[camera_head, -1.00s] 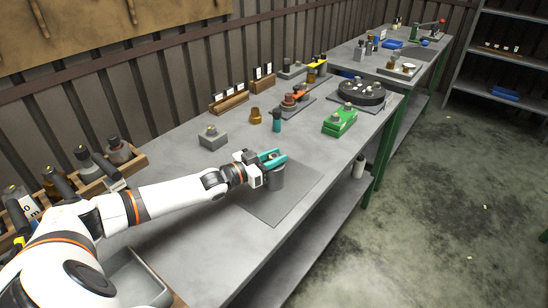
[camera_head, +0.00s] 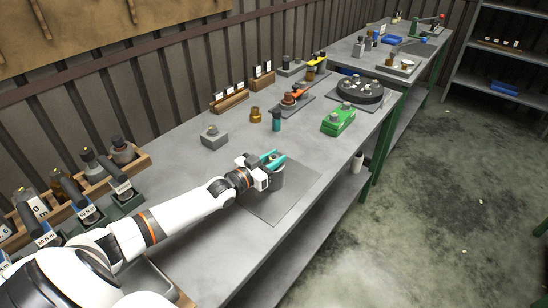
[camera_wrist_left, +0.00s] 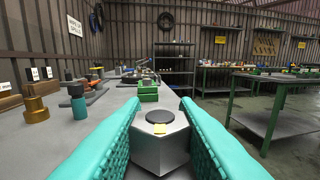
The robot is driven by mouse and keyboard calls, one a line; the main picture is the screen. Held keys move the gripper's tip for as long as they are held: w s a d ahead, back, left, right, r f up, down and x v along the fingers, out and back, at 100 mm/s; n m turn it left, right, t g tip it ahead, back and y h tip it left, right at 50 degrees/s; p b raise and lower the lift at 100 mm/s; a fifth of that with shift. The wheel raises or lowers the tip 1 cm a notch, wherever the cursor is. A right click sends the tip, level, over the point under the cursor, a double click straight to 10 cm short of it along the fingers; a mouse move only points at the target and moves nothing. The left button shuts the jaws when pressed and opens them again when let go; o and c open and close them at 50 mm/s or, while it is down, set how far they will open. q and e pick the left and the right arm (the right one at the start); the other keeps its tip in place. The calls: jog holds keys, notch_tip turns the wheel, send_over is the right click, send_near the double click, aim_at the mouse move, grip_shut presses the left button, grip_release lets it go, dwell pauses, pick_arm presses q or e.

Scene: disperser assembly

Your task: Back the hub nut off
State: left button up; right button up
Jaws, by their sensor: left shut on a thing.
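The hub is a grey cylinder (camera_head: 277,179) standing upright on a dark square mat (camera_head: 289,204) near the table's front edge. My left gripper (camera_head: 272,158) is over its top, its teal fingers level. In the left wrist view, the hub nut (camera_wrist_left: 161,146) is a grey metal hexagon with a dark round top and a small yellow mark. It sits between the two teal fingers, which are shut on it. The head view hides most of the nut behind the fingers, so I cannot tell whether it is still threaded. My right gripper is not in view.
A grey block (camera_head: 214,137), a brass fitting (camera_head: 256,114), a teal-grey bottle (camera_head: 276,120) and a green block (camera_head: 338,121) stand behind the hub. Torque tools in wooden racks (camera_head: 136,158) line the left. The bench around the mat is clear.

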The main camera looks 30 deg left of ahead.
pick_arm(q)
jog(key=o, duration=0.8)
jog(key=shift+o, duration=1)
jog(key=v, duration=1.1)
jog(key=shift+s, duration=0.1)
jog(key=shift+s+a, duration=0.15)
jog(key=shift+s, duration=0.3)
